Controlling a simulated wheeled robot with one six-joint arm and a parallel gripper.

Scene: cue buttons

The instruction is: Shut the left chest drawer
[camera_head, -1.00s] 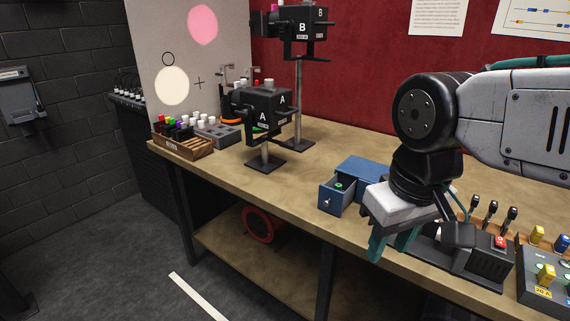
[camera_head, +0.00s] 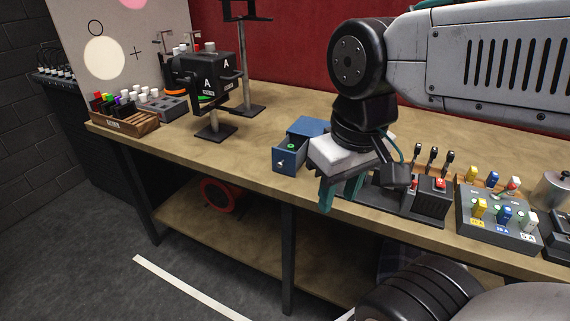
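A small blue chest (camera_head: 308,126) stands on the workbench, partly hidden behind my arm and gripper. Its left drawer (camera_head: 287,162) is pulled out toward the bench's front edge. The drawer has a dark blue front with a small light knob, and a green ring-like item lies inside. The rest of the chest's front is hidden. My gripper (camera_head: 339,202) hangs just right of the open drawer, near the bench's front edge, fingers pointing down. Its two teal fingers look apart with nothing between them. It does not appear to touch the drawer.
Lamp unit A (camera_head: 209,78) on its stand and a wooden rack (camera_head: 124,124) are on the left of the bench. A lever box (camera_head: 408,196) and a switch box (camera_head: 498,219) stand to the right. The bench top (camera_head: 225,156) left of the drawer is clear.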

